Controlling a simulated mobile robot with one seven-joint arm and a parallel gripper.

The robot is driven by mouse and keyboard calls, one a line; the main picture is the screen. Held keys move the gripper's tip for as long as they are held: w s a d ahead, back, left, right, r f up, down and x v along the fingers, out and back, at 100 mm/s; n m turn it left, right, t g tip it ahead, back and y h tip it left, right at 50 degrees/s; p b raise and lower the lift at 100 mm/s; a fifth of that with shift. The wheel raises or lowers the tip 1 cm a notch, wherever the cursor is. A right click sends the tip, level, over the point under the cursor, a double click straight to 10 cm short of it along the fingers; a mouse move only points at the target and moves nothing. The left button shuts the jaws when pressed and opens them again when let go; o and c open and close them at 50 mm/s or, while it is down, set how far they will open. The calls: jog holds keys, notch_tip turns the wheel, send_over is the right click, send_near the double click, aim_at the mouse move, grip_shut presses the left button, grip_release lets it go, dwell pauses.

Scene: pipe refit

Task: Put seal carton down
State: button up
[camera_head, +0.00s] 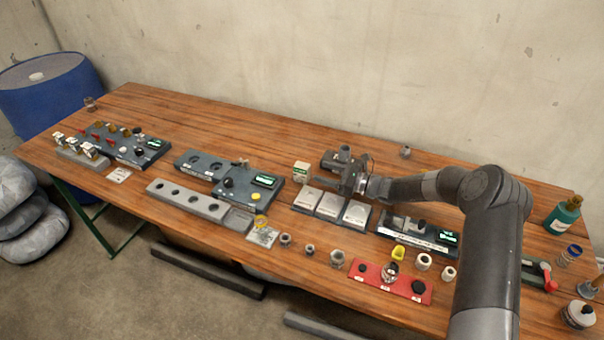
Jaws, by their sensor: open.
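A small white and green carton (302,172), likely the seal carton, stands upright on the wooden table (400,285) behind the grey tray with pale square plates. My gripper (334,175) is open just right of the carton, above the back of that tray. A small gap shows between the jaws and the carton. Nothing shows between the jaws, though they are small and dark in this view. The carton's label is too small to read.
The tray with pale plates (331,206) lies below my gripper. Panels with displays (243,189) stand left, and another (418,232) stands right. A red holder (391,281) and several loose fittings are near the front edge. Bare wood lies behind the carton.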

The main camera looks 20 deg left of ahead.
aim_at(309, 167)
jog(key=a, duration=0.8)
jog(key=shift+a, duration=0.35)
jog(key=c, duration=1.1)
jog(key=shift+c, duration=0.2)
